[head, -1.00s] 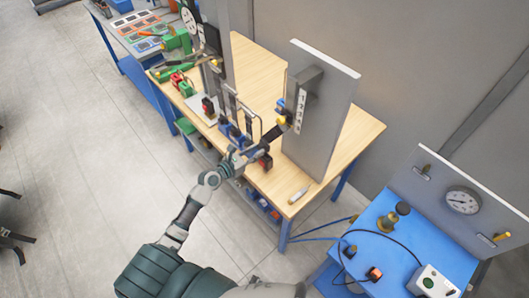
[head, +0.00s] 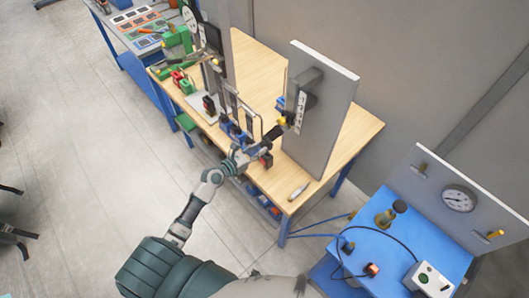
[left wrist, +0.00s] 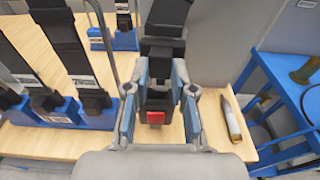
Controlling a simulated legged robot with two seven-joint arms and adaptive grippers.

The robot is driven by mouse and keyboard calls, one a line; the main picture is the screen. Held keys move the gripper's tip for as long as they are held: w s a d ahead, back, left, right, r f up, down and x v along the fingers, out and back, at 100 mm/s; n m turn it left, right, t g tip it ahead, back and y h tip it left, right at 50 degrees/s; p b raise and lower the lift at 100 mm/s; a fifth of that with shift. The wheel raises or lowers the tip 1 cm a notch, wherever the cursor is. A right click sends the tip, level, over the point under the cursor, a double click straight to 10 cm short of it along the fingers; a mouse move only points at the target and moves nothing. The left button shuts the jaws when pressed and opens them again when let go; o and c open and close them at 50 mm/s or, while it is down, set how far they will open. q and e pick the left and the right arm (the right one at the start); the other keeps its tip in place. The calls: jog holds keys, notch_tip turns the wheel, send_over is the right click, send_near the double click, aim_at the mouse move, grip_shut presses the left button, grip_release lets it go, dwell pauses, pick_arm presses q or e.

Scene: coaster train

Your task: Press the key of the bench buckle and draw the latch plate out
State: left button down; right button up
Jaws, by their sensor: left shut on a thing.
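The bench buckle (head: 265,160) is a black block near the table's front edge, with a red key (left wrist: 155,117) on it in the left wrist view. My left gripper (head: 257,148) is above and beside it, shut on the black latch plate (left wrist: 160,48) at the end of a black strap (left wrist: 163,14). The strap runs up toward the grey upright panel (head: 320,110). In the left wrist view the buckle shows between my finger links, below the plate. Whether the plate's tongue is inside the buckle is hidden. My right gripper is not in view.
Other straps in blue bases (left wrist: 90,112) stand to the left. A grey-and-yellow handled tool (left wrist: 231,118) lies to the right on the wooden table (head: 355,135). A blue bench (head: 400,240) with a gauge and cables is at the right.

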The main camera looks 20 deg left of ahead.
pick_arm(q)
jog(key=shift+s+d, duration=0.4)
jog(key=shift+d, duration=0.4)
jog(key=shift+s+d, duration=0.35)
jog(key=shift+d, duration=0.5)
jog(key=shift+s+d, duration=0.3)
jog(key=shift+d, duration=0.6)
jog(key=shift+s+d, duration=0.35)
jog(key=shift+d, duration=0.5)
